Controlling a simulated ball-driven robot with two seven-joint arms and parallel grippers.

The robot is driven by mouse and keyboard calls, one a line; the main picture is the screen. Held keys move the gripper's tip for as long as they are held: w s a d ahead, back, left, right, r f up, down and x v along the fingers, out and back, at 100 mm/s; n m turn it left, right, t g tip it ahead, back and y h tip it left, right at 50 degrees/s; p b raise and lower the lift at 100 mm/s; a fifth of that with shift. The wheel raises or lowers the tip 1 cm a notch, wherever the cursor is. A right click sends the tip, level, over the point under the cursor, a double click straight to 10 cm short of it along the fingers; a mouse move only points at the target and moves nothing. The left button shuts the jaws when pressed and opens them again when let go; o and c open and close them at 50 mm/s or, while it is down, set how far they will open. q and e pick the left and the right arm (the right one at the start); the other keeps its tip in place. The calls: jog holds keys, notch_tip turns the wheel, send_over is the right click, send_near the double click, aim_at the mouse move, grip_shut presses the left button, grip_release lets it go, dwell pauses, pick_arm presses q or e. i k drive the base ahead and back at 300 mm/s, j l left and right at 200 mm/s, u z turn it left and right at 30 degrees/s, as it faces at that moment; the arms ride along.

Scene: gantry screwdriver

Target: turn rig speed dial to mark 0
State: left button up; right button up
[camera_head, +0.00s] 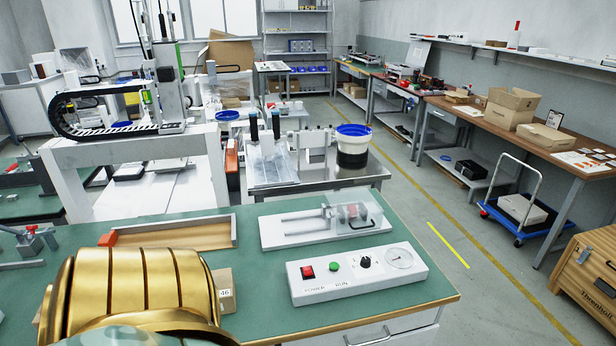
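The rig control box (357,286) is a white panel lying on the green-topped bench (250,283) near its front right corner. Its black speed dial (365,260) sits between a green button (334,266) and a round white gauge (399,258). A red switch (307,271) is at the left end, above the word POWER. The dial's marks and pointer are too small to read. Neither gripper shows in the head view. A large gold ribbed part, which seems to be mine, covers the bench's lower left.
Behind the box stands a white-based fixture with a clear cover (320,222). A shallow wooden tray (175,233) and a small cardboard box marked 46 (225,291) are to the left. A blue-rimmed bucket (353,143) stands on a metal table behind.

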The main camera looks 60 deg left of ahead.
aim_at(364, 263)
jog(key=k+u, duration=0.15)
jog(key=u, duration=1.3)
